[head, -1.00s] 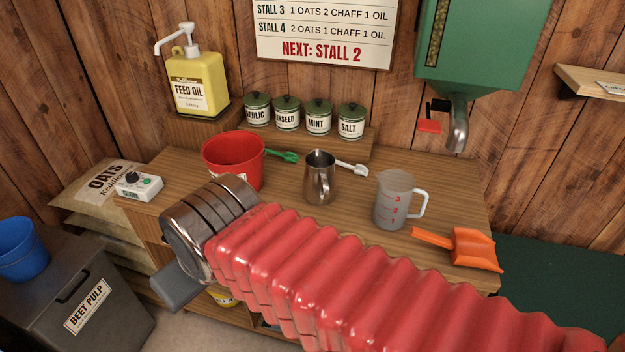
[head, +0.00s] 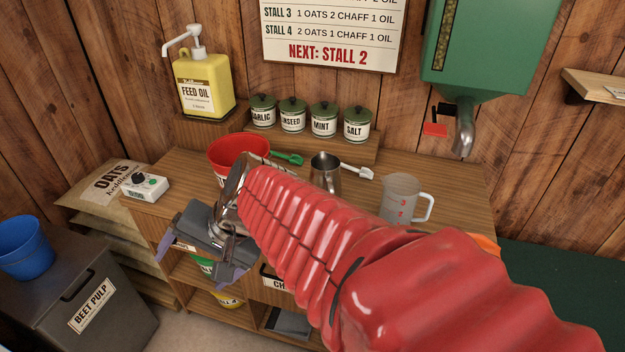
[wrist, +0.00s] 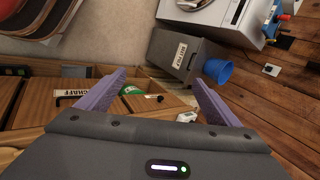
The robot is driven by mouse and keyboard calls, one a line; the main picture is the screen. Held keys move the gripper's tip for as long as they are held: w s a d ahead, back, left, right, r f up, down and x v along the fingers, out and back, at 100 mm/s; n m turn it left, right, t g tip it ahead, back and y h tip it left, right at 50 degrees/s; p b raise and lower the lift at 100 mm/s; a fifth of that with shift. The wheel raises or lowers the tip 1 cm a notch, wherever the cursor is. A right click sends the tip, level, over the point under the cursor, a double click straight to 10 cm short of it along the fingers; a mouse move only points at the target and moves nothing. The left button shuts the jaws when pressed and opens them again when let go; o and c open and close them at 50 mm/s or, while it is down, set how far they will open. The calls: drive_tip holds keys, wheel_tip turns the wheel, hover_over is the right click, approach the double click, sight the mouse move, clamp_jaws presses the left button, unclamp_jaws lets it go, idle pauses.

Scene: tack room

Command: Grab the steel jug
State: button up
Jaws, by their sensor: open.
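The steel jug (head: 325,172) stands upright on the wooden bench. It is a grey metal pitcher, and its lower part is hidden behind my red-sleeved arm. My gripper (head: 222,275) is open and empty at the front left of the bench, in front of and below the red bucket, well to the left of the jug. In the wrist view my gripper's two purple fingers (wrist: 155,92) are spread apart with nothing between them. The jug does not show in the wrist view.
A clear measuring jug (head: 400,195) stands to the right. Several lidded canisters (head: 323,119) line the back shelf. A beet pulp bin (head: 105,320) stands at lower left.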

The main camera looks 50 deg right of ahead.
drive_tip(key=shift+o, duration=0.5)
drive_tip(key=w+d+m+t, duration=0.3)
drive_tip(key=w+d+m, duration=0.2)
drive_tip(key=d+m, duration=0.3)
drive_tip(key=shift+d+m, duration=0.35)
drive_tip(key=shift+m, duration=0.05)
drive_tip(key=s+d+f+m+t+h, duration=0.1)
drive_tip(key=s+d+m+h, duration=0.1)
drive_tip(key=d+m, duration=0.5)
drive_tip(key=s+d+f+m+h, duration=0.1)
drive_tip(key=s+d+m+h, duration=0.2)
drive_tip(key=d, duration=1.2)
drive_tip(key=s+d+f+m+t+h, duration=0.1)
drive_tip(key=d+m+h, duration=0.4)
drive_tip(key=d+m, duration=0.6)
drive_tip(key=shift+s+d+f+m+t, duration=0.25)
drive_tip(key=shift+s+f+m, duration=0.35)
drive_tip(key=shift+s, duration=0.5)
drive_tip(key=shift+x, duration=4.35)
